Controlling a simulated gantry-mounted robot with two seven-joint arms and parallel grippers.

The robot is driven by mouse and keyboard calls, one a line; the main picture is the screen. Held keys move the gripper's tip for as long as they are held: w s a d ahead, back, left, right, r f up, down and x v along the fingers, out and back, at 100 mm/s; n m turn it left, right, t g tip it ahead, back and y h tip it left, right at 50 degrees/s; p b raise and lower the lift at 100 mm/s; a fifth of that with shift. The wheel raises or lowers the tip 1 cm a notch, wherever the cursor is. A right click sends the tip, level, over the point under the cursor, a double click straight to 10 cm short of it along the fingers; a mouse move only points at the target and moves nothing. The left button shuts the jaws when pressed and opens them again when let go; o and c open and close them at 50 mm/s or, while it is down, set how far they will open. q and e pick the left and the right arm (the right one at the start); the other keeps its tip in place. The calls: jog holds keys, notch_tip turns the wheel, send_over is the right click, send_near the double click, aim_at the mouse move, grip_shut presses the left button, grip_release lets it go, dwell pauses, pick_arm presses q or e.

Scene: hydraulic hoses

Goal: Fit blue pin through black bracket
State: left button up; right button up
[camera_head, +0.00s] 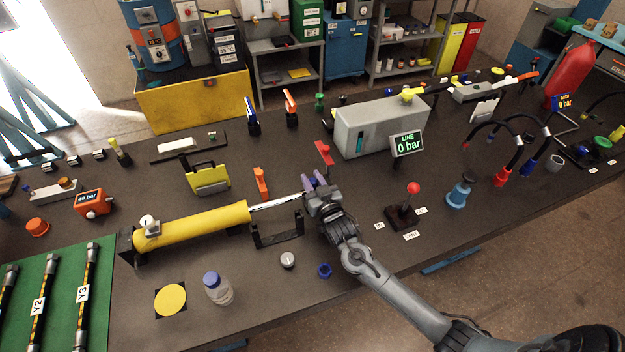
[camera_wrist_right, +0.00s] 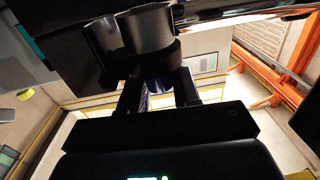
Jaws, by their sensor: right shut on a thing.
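My right gripper (camera_head: 315,188) is at the rod end of the yellow cylinder (camera_head: 200,226). It is shut on a blue-purple pin, of which a sliver (camera_wrist_right: 156,86) shows between the fingers in the right wrist view. A grey round part with a dark collar (camera_wrist_right: 150,38) lies just beyond the fingertips there. The silver rod (camera_head: 275,202) runs up to the gripper. A black bracket (camera_head: 278,240), U-shaped, stands on the table below the rod. I cannot tell whether the pin is in any hole; the gripper hides that spot. My left gripper is not in view.
A red-knobbed lever (camera_head: 407,207) stands right of my right arm. A blue ring (camera_head: 325,270), a grey knob (camera_head: 288,260) and a blue-capped bottle (camera_head: 217,288) sit near the front edge. A grey box (camera_head: 380,125) and a red-topped post (camera_head: 325,153) stand behind the gripper.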

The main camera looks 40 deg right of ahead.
jog(key=shift+f, duration=0.15)
jog(key=o, duration=1.1)
jog(key=v, duration=1)
jog(key=shift+s+p, duration=0.35)
jog(key=shift+s, duration=0.05)
jog(key=shift+a, duration=0.1)
